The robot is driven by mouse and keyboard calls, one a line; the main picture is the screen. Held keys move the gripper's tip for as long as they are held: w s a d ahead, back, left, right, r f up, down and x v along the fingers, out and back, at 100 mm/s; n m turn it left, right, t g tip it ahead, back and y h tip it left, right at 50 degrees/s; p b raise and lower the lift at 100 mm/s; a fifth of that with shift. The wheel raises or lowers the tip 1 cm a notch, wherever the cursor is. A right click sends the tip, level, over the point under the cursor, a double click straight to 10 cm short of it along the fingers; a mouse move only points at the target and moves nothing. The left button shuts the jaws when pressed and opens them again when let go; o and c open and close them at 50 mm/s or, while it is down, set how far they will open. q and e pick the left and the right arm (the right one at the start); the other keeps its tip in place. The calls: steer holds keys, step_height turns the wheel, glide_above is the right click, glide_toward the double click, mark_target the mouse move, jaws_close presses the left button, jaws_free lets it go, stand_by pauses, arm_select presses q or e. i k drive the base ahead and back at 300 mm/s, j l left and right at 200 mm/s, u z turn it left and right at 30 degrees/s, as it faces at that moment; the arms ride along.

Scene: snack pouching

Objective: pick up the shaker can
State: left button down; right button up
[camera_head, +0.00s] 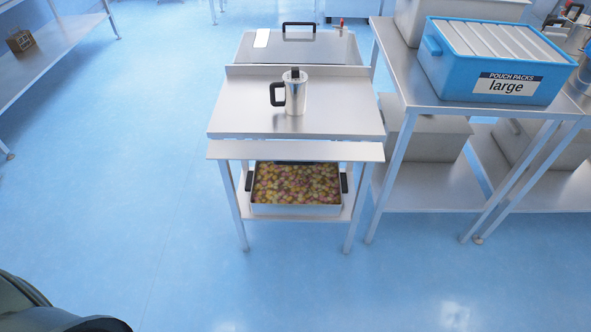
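The shaker can (296,98) is a shiny metal cup with a black handle on its left side and a dark piece at its top. It stands upright on the steel top of a small table (340,113), near the middle of the view. Nothing is touching it except the table top. Neither of my grippers shows. A dark rounded part at the bottom left corner seems to be mine, far from the can.
A tray of colourful snacks (296,210) sits on the lower shelf. A lidded steel bin (330,48) stands behind the can. A blue box labelled "POUCH PACKS large" (460,88) is on the right table. Open blue floor lies in front and left.

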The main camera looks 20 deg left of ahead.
mark_target(294, 103)
steer(key=i+l+u, duration=0.3)
steer(key=i, duration=0.2)
steer(key=i+l+u, duration=0.3)
steer(key=i+l, duration=0.1)
steer(key=i, duration=0.05)
